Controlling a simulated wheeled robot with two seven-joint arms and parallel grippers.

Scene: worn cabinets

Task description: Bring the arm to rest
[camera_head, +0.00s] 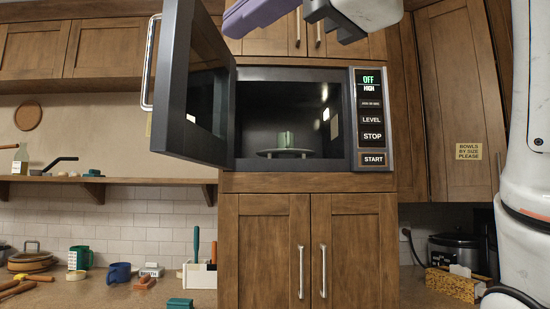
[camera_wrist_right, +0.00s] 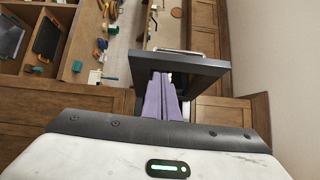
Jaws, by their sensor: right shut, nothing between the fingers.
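My right gripper (camera_head: 240,20) is at the top of the head view, in front of and above the open microwave (camera_head: 225,170). Its purple fingers are together and empty, and they also show in the right wrist view (camera_wrist_right: 163,84). The white right wrist (camera_head: 370,12) is cut off by the top edge. The microwave door (camera_head: 190,95) stands swung open to the left. A green cup-like item (camera_head: 286,139) sits on the turntable (camera_head: 270,153) inside. My left gripper is out of sight.
Wooden cabinets surround the microwave. A counter with a green mug (camera_head: 80,258), a blue mug (camera_head: 119,272) and a utensil holder (camera_head: 199,273) runs at lower left. A slow cooker (camera_head: 456,251) stands at right. In the right wrist view, the door (camera_wrist_right: 180,68) lies close to the fingers.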

